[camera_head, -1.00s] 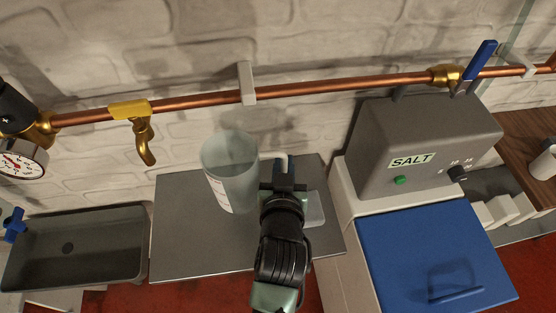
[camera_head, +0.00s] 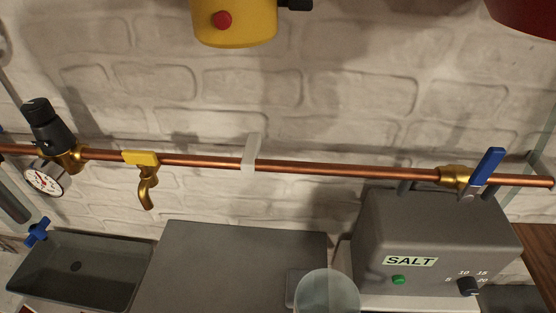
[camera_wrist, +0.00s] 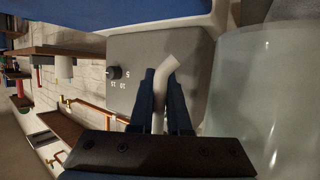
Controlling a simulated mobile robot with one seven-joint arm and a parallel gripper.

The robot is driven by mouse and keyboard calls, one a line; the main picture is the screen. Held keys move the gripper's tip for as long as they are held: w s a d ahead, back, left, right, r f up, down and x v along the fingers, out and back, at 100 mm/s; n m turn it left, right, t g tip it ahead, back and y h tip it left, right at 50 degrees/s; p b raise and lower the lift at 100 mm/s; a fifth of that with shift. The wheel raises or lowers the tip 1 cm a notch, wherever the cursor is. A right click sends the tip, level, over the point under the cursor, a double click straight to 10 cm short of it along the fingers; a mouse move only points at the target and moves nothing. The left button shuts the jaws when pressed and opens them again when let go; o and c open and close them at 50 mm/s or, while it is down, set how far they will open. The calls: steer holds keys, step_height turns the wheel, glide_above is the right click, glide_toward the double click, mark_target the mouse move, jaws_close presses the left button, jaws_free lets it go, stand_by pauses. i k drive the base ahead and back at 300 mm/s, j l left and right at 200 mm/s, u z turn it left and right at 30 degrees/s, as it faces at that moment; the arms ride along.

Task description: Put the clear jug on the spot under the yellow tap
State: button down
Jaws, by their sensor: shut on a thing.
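The clear jug (camera_head: 328,291) shows at the bottom edge of the head view, in front of the grey counter, with its lower part cut off. In the wrist view the jug (camera_wrist: 262,100) fills the right side. My gripper (camera_wrist: 163,78) is shut on the jug's pale curved handle. My gripper is out of the head view. The yellow tap (camera_head: 147,178) hangs from the copper pipe, left of and farther back than the jug. No marked spot is distinct under the tap.
The grey counter (camera_head: 220,265) is mostly bare; a small grey square plate (camera_head: 295,284) sits partly behind the jug. A dark sink (camera_head: 80,270) lies left. The grey SALT box (camera_head: 430,240) stands right. The copper pipe (camera_head: 330,168) runs along the wall.

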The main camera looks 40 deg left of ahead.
mark_target(197, 272)
steer(key=u, duration=0.45)
steer(key=l+u, duration=0.15)
steer(key=u, duration=0.7)
steer(key=l+u, duration=0.15)
steer(key=u, duration=0.3)
